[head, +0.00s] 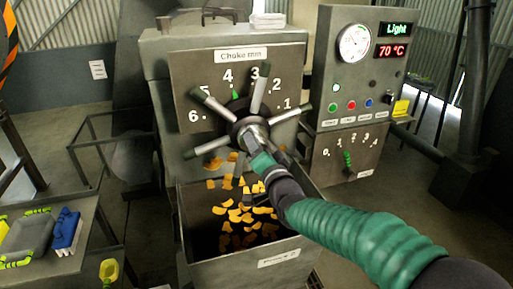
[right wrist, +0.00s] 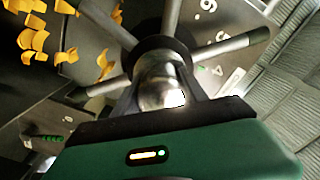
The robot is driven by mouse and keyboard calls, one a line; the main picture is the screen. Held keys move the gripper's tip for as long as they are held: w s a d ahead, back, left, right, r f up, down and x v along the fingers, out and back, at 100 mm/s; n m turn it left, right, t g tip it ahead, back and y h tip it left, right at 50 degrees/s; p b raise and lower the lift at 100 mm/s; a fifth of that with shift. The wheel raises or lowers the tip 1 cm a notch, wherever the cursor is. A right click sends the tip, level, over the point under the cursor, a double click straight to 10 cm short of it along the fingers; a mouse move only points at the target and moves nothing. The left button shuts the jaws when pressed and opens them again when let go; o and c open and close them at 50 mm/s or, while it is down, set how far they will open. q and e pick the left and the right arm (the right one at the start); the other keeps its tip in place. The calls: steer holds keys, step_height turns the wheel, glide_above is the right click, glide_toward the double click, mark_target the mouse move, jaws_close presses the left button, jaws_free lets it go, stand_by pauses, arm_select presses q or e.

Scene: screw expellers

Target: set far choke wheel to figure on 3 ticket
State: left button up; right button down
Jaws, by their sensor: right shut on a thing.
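The choke wheel (head: 202,98) has several grey-handled spokes and stands before a plate (head: 185,70) marked "Choke mm", with figures 1 to 6. A green pointer (head: 235,94) points up between 4 and 3, nearer 4. My right gripper (head: 257,139) is shut on the wheel's hub. In the right wrist view the gripper (right wrist: 162,85) closes around the shiny metal hub, with spokes (right wrist: 108,22) fanning out behind. A white paper (head: 268,20) on top of the machine and a wall paper (head: 97,69) are too small to read. My left gripper is out of view.
Orange flakes (head: 236,215) fall into the bin (head: 250,270) below the wheel. A smaller dial (head: 347,160) sits below. A bench (head: 75,268) stands at left.

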steer(key=shift+f, duration=0.35)
steer(key=c, duration=0.9)
jaws_free()
steer(key=shift+c, duration=0.2)
steer(key=o, duration=0.3)
steer(key=shift+s+d+r, duration=0.1)
steer(key=shift+r, duration=0.15)
steer(key=shift+s+d, duration=0.1)
steer(key=shift+s, duration=0.15)
steer(key=b+v, duration=0.2)
steer(key=v, duration=1.4)
steer(key=shift+s, duration=0.1)
